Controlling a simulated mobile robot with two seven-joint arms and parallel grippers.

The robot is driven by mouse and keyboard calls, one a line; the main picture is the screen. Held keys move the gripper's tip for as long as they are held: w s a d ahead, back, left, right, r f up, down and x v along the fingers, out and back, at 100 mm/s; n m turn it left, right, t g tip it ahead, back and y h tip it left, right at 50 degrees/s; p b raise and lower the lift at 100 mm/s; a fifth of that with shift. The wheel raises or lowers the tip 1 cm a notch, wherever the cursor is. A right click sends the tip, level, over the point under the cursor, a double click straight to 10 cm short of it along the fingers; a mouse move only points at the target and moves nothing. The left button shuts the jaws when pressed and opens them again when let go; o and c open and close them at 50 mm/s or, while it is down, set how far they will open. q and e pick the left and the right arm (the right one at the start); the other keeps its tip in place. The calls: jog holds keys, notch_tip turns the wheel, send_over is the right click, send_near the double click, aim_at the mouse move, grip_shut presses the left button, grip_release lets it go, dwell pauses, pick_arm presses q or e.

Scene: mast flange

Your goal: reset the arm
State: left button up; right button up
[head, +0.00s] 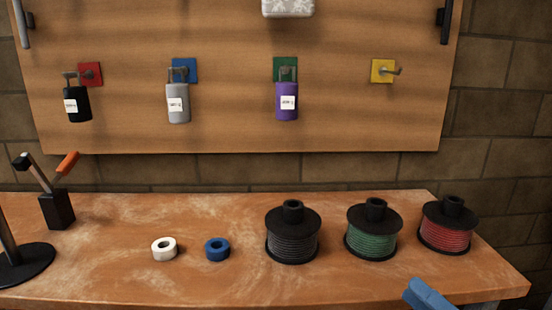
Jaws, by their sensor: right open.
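My right gripper (430,296) shows only as a blue part at the bottom right, by the front edge of the workbench (130,280). It is open, and nothing shows held in it. Most of it is cut off by the frame's lower edge. My left gripper is not in view.
Spools of black (292,232), green (373,230) and red (447,227) wire stand at right. White (164,248) and blue (217,249) tape rolls lie mid-bench. A tool holder (57,209) stands left. Black, grey and purple labelled items hang on the board (230,130); the yellow hook (383,71) is empty.

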jog(key=s+a+f+m+g+h, duration=0.1)
jog(key=s+a+f+m+h, duration=0.15)
jog(key=f+m, duration=0.55)
jog(key=s+a+f+m+g+h+p, duration=0.1)
jog(key=s+a+f+m+h, duration=0.2)
jog(key=m, duration=0.8)
jog(key=s+a+f+m+g+h, duration=0.1)
jog(key=s+a+f+m+h, duration=0.2)
jog(key=f+m, duration=0.5)
pick_arm(q)
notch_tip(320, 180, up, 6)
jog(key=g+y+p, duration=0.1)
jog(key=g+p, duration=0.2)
jog(key=p, duration=1.5)
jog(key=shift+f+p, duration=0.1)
jog(key=shift+p, duration=0.25)
pick_arm(e)
notch_tip(320, 180, up, 7)
jog(key=d+m+g+h, duration=0.1)
jog(key=d+g, duration=0.1)
jog(key=g, duration=0.1)
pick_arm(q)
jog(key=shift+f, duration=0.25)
pick_arm(e)
jog(key=shift+f, duration=0.15)
